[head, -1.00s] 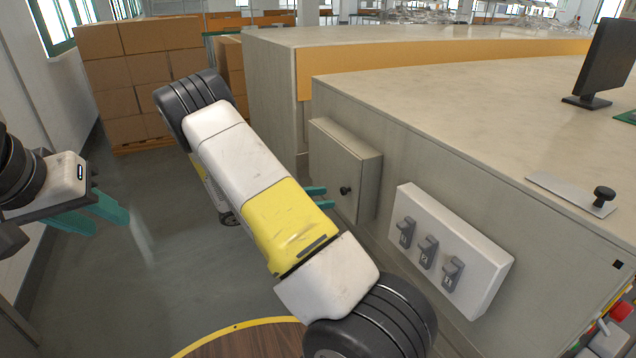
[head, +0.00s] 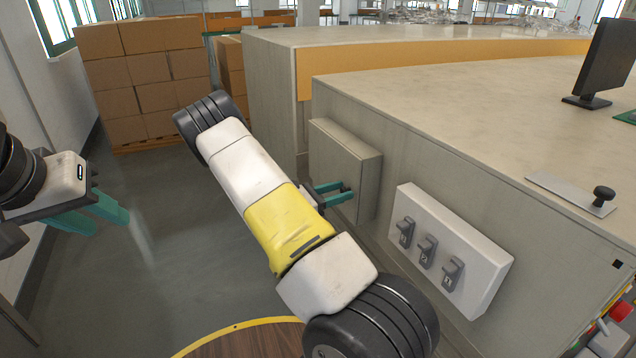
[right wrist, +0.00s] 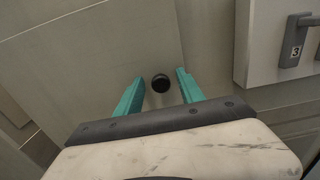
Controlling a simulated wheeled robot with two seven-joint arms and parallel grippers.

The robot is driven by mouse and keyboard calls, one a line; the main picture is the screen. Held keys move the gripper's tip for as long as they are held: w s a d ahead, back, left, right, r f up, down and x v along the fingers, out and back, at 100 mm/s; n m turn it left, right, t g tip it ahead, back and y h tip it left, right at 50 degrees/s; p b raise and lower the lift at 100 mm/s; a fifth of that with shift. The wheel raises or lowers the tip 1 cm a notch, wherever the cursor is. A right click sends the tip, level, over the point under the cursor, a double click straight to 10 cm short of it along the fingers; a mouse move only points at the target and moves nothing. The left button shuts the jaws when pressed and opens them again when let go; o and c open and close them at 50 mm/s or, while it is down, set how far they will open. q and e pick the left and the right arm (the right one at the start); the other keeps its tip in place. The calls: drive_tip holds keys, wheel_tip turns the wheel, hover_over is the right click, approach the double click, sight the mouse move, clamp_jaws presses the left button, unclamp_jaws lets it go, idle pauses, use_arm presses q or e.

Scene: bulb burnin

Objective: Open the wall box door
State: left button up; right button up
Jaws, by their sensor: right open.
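The wall box (head: 342,160) is a grey-beige box on the side of the counter, and its door looks shut. Its round black knob (right wrist: 161,83) shows in the right wrist view between the two teal fingers of my right gripper (right wrist: 160,88). The fingers are open, one on each side of the knob, with gaps to it. In the head view my right gripper (head: 338,193) is at the door's front and hides the knob. My left gripper (head: 108,212) hangs at the far left, away from the box, its teal fingers apart and empty.
A white panel (head: 480,262) with three numbered grey levers is mounted right of the box. The counter top (head: 480,100) carries a monitor (head: 606,55) and a plate with a black knob (head: 603,197). Cardboard boxes (head: 140,75) stand at the back left. The floor between is clear.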

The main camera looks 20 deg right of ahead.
clamp_jaws()
idle(1.4)
